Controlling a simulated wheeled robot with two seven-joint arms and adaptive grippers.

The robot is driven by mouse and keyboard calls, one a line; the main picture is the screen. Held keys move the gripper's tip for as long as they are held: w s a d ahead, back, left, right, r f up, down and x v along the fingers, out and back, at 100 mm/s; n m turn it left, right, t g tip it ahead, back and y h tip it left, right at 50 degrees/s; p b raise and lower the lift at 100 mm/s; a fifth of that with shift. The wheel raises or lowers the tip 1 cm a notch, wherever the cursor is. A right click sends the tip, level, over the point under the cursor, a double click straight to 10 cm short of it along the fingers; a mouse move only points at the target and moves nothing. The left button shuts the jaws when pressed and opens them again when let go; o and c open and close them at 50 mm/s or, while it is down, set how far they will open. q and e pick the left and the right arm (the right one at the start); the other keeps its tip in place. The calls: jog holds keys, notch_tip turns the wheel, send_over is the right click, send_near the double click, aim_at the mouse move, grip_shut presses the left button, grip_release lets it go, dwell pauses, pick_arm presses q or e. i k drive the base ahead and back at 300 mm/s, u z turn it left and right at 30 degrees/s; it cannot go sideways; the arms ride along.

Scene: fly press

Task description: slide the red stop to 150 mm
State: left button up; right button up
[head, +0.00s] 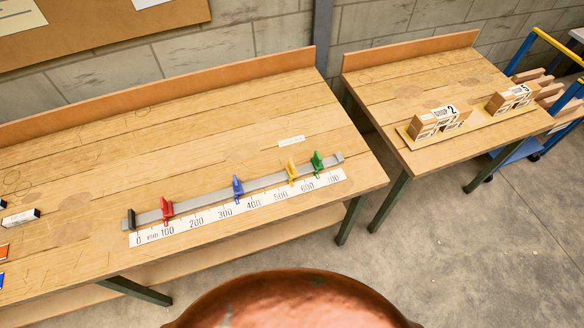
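The red stop (167,209) sits upright on a grey rail (208,199) on the large wooden bench. It stands behind the 100 label of the white scale strip (240,208); the exact reading is too small to tell. The strip runs from 0 mm at the left to the 700 label at the right. A blue stop (238,188), a yellow stop (292,171) and a green stop (317,162) stand farther right on the same rail. A black end piece (131,219) is at the rail's left end. Neither gripper is in view.
A small white label (291,142) lies behind the rail. Small blocks lie at the bench's far left edge. A second bench (410,77) at right holds wooden blocks on a yellow board (473,125). A blue trolley (520,150) stands beyond. The bench around the rail is clear.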

aim_at(166, 207)
jog(key=u, duration=4)
jog(key=k, duration=1.2)
jog(key=z, duration=1.15)
jog(key=i, duration=0.5)
jog(key=u, duration=0.1)
